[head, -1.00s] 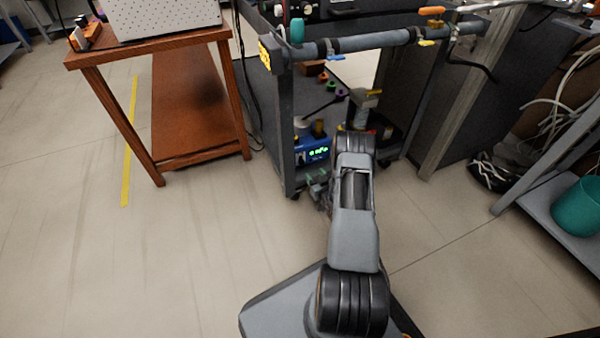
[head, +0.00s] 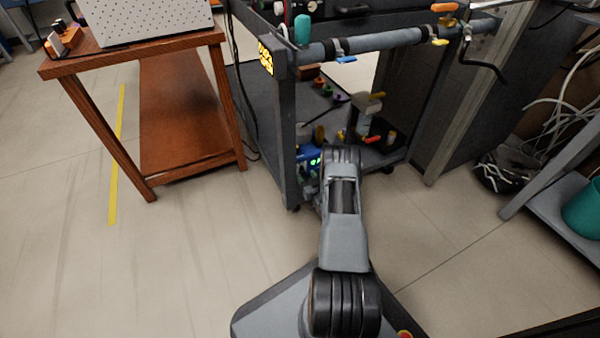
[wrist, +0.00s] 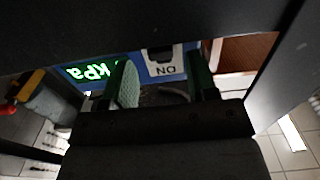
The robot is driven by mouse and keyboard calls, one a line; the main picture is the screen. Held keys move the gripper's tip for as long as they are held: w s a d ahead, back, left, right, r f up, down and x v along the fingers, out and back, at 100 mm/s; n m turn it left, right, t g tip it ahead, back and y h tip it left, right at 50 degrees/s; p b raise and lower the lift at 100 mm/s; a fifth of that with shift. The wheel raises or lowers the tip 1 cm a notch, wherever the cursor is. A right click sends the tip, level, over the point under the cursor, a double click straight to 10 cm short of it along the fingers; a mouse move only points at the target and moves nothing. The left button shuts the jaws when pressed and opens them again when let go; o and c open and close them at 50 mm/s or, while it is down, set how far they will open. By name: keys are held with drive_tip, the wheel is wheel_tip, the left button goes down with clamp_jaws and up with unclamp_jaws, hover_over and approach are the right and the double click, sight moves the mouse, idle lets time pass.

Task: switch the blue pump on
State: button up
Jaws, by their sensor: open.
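The blue pump (head: 308,154) sits on the low shelf of the dark cart, partly hidden behind my arm in the head view. In the wrist view the blue pump (wrist: 142,72) appears upside down, with a lit green display (wrist: 88,71) at left. A dark switch (wrist: 159,53) on a white plate marked ON shows at the top middle. My gripper (wrist: 163,80) is open and empty, its two green-padded fingers in front of the pump face, one on each side of the ON plate. I cannot tell whether a finger touches the pump. In the head view the gripper is mostly hidden by my arm.
The cart's left post (head: 285,140) stands close beside my gripper. A grey pipe with coloured valves (head: 390,42) crosses above. A wooden table (head: 130,52) stands at left, with free floor in front. A teal bin (head: 583,207) is at right.

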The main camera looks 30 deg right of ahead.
drive_tip(key=shift+w+d, duration=0.1)
drive_tip(key=shift+w, duration=0.75)
drive_tip(key=shift+c, duration=0.4)
clamp_jaws()
drive_tip(key=shift+r, duration=0.1)
